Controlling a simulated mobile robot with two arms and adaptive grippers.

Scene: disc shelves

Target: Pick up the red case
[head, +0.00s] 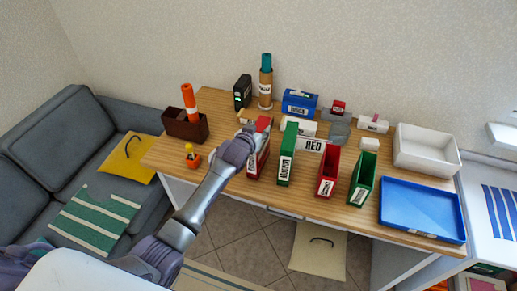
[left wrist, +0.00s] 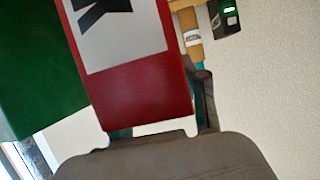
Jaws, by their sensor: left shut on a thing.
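A red case (head: 264,157) with a white label stands upright near the front edge of the wooden desk (head: 222,175), left of a tall green case (head: 287,168). My left gripper (head: 250,136) is at the upper part of this red case and is shut on it. In the left wrist view the red case (left wrist: 150,103), with a large dark letter on its label, fills the middle close to the gripper, with green (left wrist: 35,70) at its left. A second red case (head: 327,175) stands further right, apart from the gripper. My right gripper is not in view.
A white sign reading RED (head: 313,145) is behind the cases. Another green case (head: 362,180), a blue tray (head: 422,210) and a white bin (head: 428,150) are at the right. A brown box (head: 185,127) and small orange pot (head: 192,160) are at the left.

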